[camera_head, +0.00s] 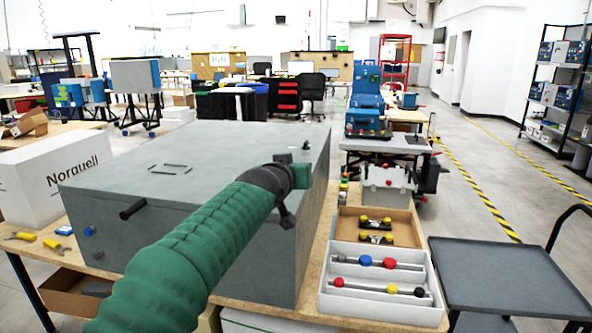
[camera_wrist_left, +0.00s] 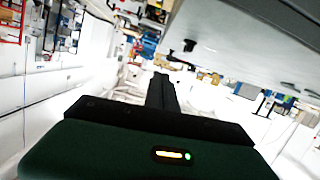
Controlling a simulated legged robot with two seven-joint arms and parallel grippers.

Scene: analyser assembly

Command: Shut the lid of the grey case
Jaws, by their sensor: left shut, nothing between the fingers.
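The grey case (camera_head: 110,180) stands on the wooden table with a flat, level top. I see no gap under its lid (camera_head: 220,140), but my arm hides part of the front and right edges. A black handle (camera_head: 132,208) sticks out of its front. My left arm reaches across the case, and my left gripper (camera_head: 287,218) is at its right side. In the left wrist view my left gripper (camera_wrist_left: 162,90) is shut and empty, with the grey case (camera_wrist_left: 245,35) above and to the right. I cannot tell whether it touches the case. My right gripper is not in view.
A white tray (camera_head: 379,312) with coloured-knob rods and a cardboard box (camera_head: 345,222) lie right of the case. A white Norquell box (camera_head: 50,180) stands to the left, near yellow tools (camera_head: 53,244). A dark cart (camera_head: 505,278) stands at the right. The floor beyond is partly clear.

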